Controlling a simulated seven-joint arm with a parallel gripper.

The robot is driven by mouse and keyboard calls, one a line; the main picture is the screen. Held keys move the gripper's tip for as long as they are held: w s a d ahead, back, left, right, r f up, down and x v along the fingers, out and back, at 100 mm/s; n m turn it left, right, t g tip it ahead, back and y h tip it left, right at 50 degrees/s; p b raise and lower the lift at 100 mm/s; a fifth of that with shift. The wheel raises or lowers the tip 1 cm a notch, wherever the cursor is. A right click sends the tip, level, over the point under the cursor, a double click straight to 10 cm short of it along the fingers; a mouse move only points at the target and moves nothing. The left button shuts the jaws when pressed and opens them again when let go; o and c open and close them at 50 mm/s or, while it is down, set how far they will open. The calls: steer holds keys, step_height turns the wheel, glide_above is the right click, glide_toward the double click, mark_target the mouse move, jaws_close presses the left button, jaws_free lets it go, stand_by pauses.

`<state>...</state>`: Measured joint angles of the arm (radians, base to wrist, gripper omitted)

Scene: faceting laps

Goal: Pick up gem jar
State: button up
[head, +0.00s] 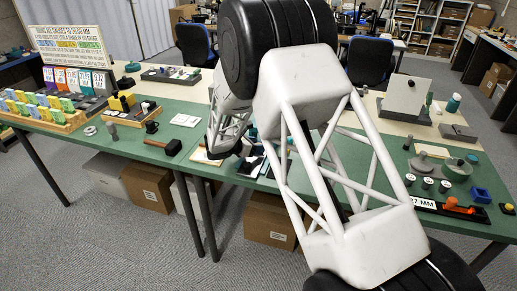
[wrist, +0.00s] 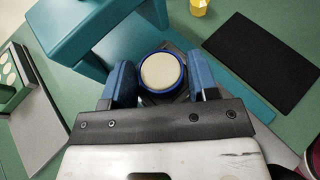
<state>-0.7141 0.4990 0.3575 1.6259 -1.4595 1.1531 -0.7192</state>
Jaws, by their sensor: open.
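A round jar (wrist: 161,72) with a cream top and a blue rim, which looks like the gem jar, shows in the wrist view. My gripper (wrist: 161,84) is open, with one blue-padded finger to the left of the jar and one to the right. The jar sits between the fingers; I cannot tell whether either pad touches it. Its lower body is mostly hidden beneath its top. In the head view my arm covers the middle of the bench, and I cannot make out the jar or the fingertips there.
A teal block-like stand (wrist: 88,32) is close on the left in the wrist view. A black mat (wrist: 262,62) lies to the right, with a yellow item (wrist: 199,7) beyond. In the head view, a hammer (head: 164,146) lies on the green bench (head: 120,150), left of my arm.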

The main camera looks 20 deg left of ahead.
steer(key=c, duration=0.6)
steer(key=shift+r, duration=0.65)
steer(key=shift+s+d+r, duration=0.1)
steer(key=shift+s+r, duration=0.05)
steer(key=shift+r, duration=0.45)
steer(key=shift+s+d+r, duration=0.1)
steer(key=shift+s+r, duration=0.05)
steer(key=shift+r, duration=0.45)
steer(key=s+d, duration=0.2)
steer(key=s, duration=0.2)
steer(key=s+d+r, duration=0.1)
steer(key=s+d, duration=0.2)
steer(key=s, duration=0.1)
steer(key=s+d, duration=0.2)
steer(key=s, duration=0.3)
steer(key=shift+s+d+r, duration=0.1)
steer(key=shift+d+r, duration=0.05)
steer(key=shift+d, duration=0.15)
